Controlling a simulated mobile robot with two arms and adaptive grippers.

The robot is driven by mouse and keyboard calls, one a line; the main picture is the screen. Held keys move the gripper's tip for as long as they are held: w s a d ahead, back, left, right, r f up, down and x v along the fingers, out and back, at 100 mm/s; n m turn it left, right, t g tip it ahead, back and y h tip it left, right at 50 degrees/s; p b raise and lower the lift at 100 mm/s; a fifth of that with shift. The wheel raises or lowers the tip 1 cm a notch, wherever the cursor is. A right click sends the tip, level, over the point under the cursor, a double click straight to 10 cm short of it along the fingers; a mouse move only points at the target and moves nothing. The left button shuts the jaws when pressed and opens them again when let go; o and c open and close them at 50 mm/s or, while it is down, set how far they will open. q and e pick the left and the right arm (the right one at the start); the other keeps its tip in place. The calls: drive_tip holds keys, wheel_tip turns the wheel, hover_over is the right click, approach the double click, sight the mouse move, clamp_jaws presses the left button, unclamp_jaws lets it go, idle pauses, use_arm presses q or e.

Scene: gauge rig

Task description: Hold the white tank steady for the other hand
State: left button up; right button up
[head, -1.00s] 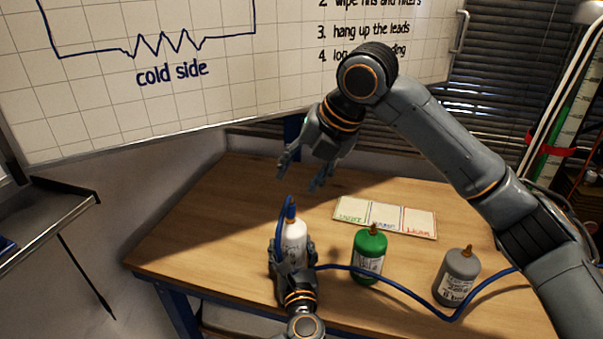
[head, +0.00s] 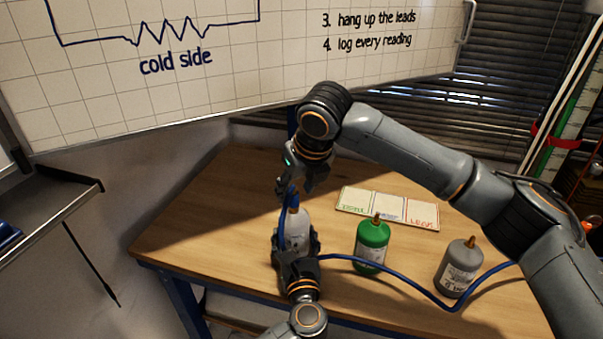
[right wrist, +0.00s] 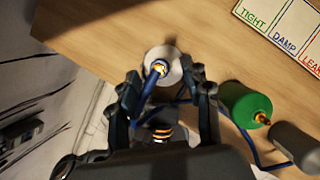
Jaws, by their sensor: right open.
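The white tank (head: 298,221) stands upright near the left part of the wooden table. My left gripper (head: 296,242) is shut around its body from the near side. A blue hose (head: 290,194) meets the tank's top, and in the right wrist view a brass fitting (right wrist: 160,66) shows there. My right gripper (head: 288,184) is open just above the tank top. In the right wrist view its fingers (right wrist: 165,76) stand either side of the hose and fitting, apart from them. The right gripper partly hides the hose end in the head view.
A green tank (head: 373,238) and a grey tank (head: 459,268) stand to the right. The hose runs past both. A card (head: 387,209) marked TIGHT, DAMP, LEAK lies behind them. A whiteboard (head: 230,60) is at the back. The table's left part is clear.

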sight(295, 192)
drive_tip(key=shift+x, duration=1.75)
drive_tip(key=shift+r, duration=0.1)
clamp_jaws()
